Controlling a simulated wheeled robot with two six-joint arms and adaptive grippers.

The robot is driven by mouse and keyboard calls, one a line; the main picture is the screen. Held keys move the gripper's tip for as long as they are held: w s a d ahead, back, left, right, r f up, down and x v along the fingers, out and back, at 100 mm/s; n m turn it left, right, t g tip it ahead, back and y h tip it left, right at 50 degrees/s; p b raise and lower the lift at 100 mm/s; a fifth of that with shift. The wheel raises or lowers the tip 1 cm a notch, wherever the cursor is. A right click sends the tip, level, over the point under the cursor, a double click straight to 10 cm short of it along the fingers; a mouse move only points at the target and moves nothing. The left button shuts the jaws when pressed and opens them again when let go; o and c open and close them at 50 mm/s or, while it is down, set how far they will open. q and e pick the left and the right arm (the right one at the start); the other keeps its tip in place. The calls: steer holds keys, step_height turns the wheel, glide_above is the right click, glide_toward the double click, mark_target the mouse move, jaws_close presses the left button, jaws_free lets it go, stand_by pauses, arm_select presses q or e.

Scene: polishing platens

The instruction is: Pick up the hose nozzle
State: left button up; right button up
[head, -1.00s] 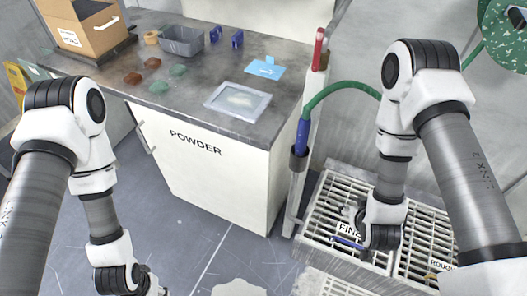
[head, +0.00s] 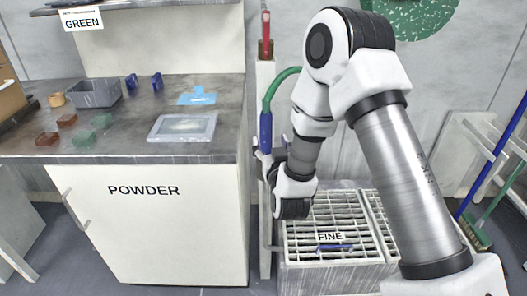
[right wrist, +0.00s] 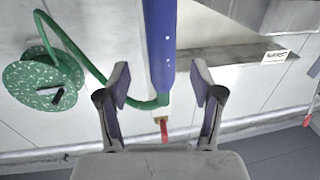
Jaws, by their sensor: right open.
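The hose nozzle (head: 265,132) is a blue tube standing upright at the post beside the powder cabinet, with a green hose (head: 284,85) looping from its top. It also shows in the right wrist view (right wrist: 160,45), running down from the top edge between the finger lines. My right gripper (right wrist: 160,88) is open, with one finger on each side of the nozzle in that view. I cannot tell whether the fingers touch it. In the head view the gripper is beside the post, partly hidden by my wrist. My left gripper is not in view.
The white powder cabinet (head: 150,225) stands left of the post, with a tray (head: 182,127) and small blocks on top. A grate bench labelled FINE (head: 322,222) lies below my right arm, with a blue bar on it. A green hose reel (right wrist: 45,80) hangs on the wall.

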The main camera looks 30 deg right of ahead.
mark_target(267, 133)
steer(key=x, duration=0.6)
steer(key=shift+w+r+p, duration=0.15)
steer(key=shift+p, duration=0.2)
steer(key=shift+a, duration=0.1)
jaws_close()
steer(key=shift+r, duration=0.15)
